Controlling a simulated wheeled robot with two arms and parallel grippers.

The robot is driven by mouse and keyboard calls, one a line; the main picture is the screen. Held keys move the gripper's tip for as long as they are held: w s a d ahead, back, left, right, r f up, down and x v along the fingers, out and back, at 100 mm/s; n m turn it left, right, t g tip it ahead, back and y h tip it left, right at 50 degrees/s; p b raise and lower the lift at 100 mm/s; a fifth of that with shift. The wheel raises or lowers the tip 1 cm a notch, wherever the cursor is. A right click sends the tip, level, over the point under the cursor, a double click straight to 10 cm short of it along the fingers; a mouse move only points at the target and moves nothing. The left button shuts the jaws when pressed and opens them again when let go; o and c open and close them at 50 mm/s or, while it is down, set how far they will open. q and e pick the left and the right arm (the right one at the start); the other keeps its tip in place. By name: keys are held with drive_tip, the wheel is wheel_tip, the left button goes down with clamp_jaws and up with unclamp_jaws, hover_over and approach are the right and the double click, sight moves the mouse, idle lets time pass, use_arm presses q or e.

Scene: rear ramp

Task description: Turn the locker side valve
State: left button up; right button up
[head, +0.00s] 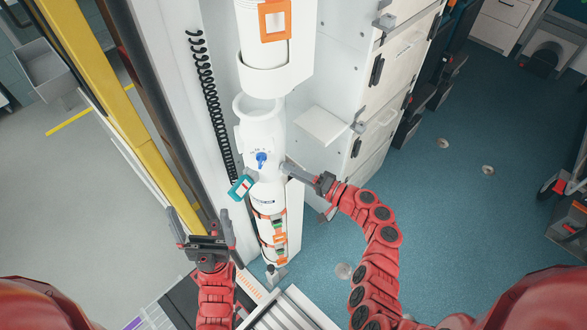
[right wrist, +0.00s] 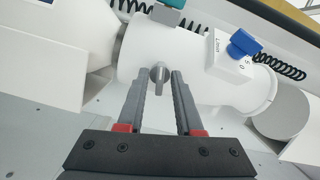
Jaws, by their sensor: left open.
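A white cylinder (head: 262,135) stands upright against the locker column, with a blue knob (head: 261,158) on its front. In the right wrist view, a small grey valve handle (right wrist: 159,75) sticks out of the white body's side. My right gripper (head: 289,170) reaches the cylinder's right side; in its wrist view the two fingers (right wrist: 161,72) stand on either side of the handle, with small gaps visible. Contact cannot be told. In the head view the handle is hidden by the gripper. My left gripper (head: 200,212) is open and empty, lower left of the cylinder.
A teal tag (head: 241,188) hangs at the cylinder's left. The blue knob also shows in the right wrist view (right wrist: 243,43). A black coiled cord (head: 208,90) and a yellow post (head: 115,95) are to the left. White drawers (head: 395,60) stand to the right; blue floor lies beyond.

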drive_tip(key=shift+r, duration=0.1)
clamp_jaws()
drive_tip(key=shift+m, duration=0.4)
drive_tip(key=shift+w+r+m+t+p, duration=0.15)
drive_tip(key=shift+m+p, duration=1.15)
drive_tip(key=shift+m, duration=2.05)
drive_tip(key=shift+s+m+t+p, duration=0.15)
drive_tip(key=shift+m+p, duration=1.2)
drive_tip(key=shift+m, duration=2.05)
drive_tip(key=shift+w+r+m+t+p, duration=0.15)
drive_tip(key=shift+m+p, duration=1.15)
drive_tip(key=shift+m, duration=2.05)
drive_tip(key=shift+f, duration=0.1)
